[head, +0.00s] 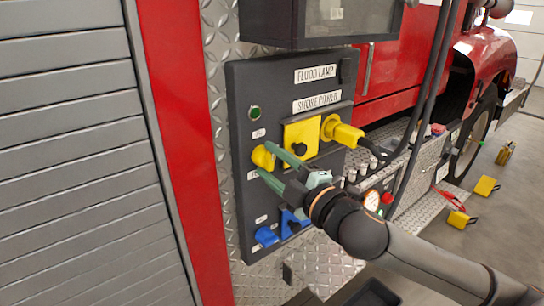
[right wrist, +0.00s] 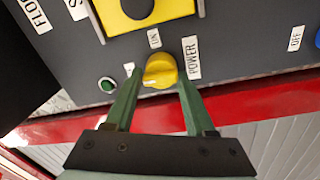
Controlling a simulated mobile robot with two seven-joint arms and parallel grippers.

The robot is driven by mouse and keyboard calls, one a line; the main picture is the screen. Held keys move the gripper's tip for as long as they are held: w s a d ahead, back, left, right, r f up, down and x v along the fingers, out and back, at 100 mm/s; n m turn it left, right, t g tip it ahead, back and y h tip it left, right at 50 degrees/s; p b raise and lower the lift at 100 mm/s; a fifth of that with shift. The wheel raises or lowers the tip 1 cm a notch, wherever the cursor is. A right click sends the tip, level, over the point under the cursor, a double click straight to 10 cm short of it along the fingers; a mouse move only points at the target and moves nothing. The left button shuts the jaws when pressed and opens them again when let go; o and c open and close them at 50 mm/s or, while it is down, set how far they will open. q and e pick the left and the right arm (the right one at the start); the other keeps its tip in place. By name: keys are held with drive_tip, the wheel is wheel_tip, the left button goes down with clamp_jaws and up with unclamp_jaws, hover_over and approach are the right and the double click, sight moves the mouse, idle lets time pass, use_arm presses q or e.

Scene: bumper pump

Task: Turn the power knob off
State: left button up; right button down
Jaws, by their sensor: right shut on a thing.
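The yellow power knob (head: 262,157) sits on the dark control panel (head: 238,90), below and left of a yellow socket cover. My right gripper (head: 265,162) reaches in from the right with its two green fingers on either side of the knob. In the right wrist view the knob (right wrist: 160,71) lies between the fingertips of my right gripper (right wrist: 161,80), which is shut on it. A POWER label (right wrist: 192,58) and an ON label (right wrist: 154,38) show beside it; a third label is mostly behind a finger. I cannot tell exactly where the knob points. My left gripper is not in view.
A green indicator light (head: 254,112) is above the knob. A yellow plug (head: 342,132) with a black cable stands to the right. Black hoses hang on the right; a grey shutter (head: 70,150) fills the left.

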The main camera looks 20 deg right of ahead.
drive_tip(key=shift+f+n, duration=0.35)
drive_tip(key=shift+n, duration=0.25)
drive_tip(key=c, duration=0.6)
unclamp_jaws()
drive_tip(key=shift+c, duration=0.2)
drive_tip(key=o, duration=0.3)
drive_tip(key=shift+r, duration=0.1)
drive_tip(key=shift+r, duration=0.1)
